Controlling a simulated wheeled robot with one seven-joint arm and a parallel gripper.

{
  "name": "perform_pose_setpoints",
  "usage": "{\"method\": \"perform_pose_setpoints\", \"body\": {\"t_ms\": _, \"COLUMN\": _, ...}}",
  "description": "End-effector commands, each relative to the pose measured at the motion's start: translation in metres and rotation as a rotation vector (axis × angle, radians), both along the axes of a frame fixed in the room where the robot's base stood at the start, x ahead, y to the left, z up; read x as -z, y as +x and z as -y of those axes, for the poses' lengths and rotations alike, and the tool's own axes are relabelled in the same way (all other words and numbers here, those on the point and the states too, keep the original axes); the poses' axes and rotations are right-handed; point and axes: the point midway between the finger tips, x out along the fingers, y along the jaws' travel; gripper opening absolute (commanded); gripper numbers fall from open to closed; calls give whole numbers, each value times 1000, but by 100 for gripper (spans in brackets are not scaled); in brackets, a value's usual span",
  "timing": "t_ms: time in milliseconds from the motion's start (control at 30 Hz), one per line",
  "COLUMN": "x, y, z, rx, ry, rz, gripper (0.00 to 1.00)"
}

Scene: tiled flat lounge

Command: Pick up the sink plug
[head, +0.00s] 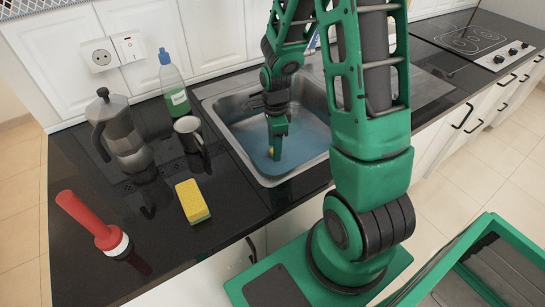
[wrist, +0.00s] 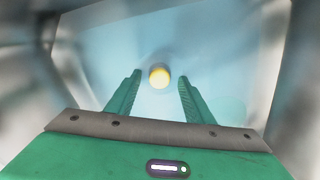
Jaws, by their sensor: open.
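A small round yellow and whitish thing, which looks like the sink plug (wrist: 159,77), shows in the wrist view against the pale blue bottom of the basin. In the head view only a bit of its yellow (head: 271,152) shows beside my fingertips. My gripper (head: 277,154) points down inside the steel sink (head: 240,148), low over the blue area. In the wrist view my gripper (wrist: 160,77) is open, with one finger on each side of the plug in the picture. I cannot tell how far above the plug the fingertips are.
The basin walls stand close around my gripper. On the dark counter (head: 150,235) to the left are a yellow sponge (head: 192,201), a moka pot (head: 125,135), a metal cup (head: 188,134), a green bottle (head: 174,88) and a red-handled item (head: 90,220). A hob (head: 475,40) is at the right.

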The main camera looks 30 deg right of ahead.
Motion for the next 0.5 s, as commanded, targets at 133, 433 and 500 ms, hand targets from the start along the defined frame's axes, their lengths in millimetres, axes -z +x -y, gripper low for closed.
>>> {"method": "perform_pose_setpoints", "body": {"t_ms": 133, "x": 8, "y": 0, "z": 0, "rx": 1, "ry": 0, "rz": 0, "gripper": 48}}
{"method": "perform_pose_setpoints", "body": {"t_ms": 433, "x": 8, "y": 0, "z": 0, "rx": 1, "ry": 0, "rz": 1, "gripper": 28}}
{"method": "perform_pose_setpoints", "body": {"t_ms": 500, "x": 8, "y": 0, "z": 0, "rx": 1, "ry": 0, "rz": 1, "gripper": 12}}
